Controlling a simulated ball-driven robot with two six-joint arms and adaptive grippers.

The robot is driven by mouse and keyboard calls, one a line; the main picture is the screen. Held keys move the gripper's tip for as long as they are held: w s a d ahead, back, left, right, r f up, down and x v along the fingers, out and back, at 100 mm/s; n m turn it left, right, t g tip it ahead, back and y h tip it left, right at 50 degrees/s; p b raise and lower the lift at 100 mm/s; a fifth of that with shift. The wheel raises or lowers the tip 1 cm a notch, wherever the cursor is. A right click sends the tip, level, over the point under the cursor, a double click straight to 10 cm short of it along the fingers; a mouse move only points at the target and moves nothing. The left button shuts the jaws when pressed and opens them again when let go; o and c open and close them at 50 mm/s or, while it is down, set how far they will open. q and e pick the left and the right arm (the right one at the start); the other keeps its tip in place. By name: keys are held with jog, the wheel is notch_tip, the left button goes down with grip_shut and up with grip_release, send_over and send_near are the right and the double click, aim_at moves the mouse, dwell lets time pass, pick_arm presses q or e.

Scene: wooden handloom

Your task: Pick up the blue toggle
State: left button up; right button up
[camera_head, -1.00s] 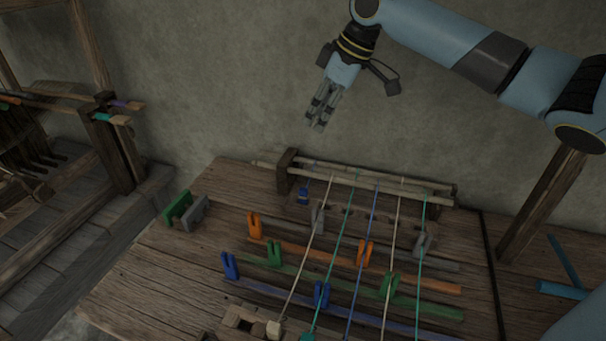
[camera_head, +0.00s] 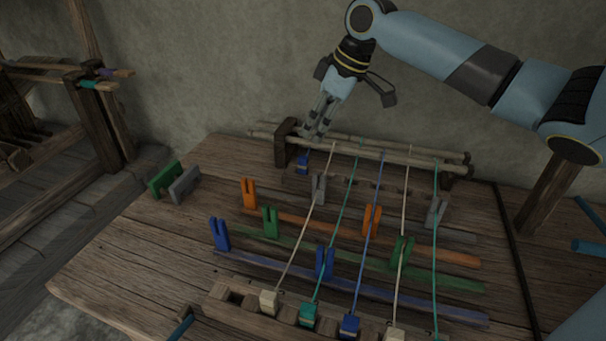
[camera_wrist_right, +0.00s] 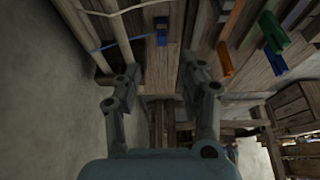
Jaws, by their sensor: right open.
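A small blue toggle (camera_head: 303,163) sits at the back left of the loom, just in front of the rods beside the left wooden post. In the right wrist view the blue toggle (camera_wrist_right: 161,30) lies beyond the fingertips, with a blue thread running from it over the rods. My right gripper (camera_head: 318,124) is above and slightly behind it, pointing down, open and empty. In the wrist view the right gripper (camera_wrist_right: 160,76) has its two fingers apart, not touching the toggle. My left gripper is not in view.
Wooden rods (camera_head: 370,152) span the loom's back near my fingers. Several taut threads run forward to a slotted front block (camera_head: 235,297). Forked pegs, such as an orange one (camera_head: 249,193), stand on the table (camera_head: 120,250). The wall is close behind.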

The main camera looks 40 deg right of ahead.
aim_at(303, 157)
jog(key=x, duration=0.9)
jog(key=shift+s+a+f+b, duration=0.1)
jog(key=shift+s+f+b, duration=0.1)
jog(key=shift+f+b, duration=0.2)
jog(key=shift+r, duration=0.1)
jog(key=c, duration=0.8)
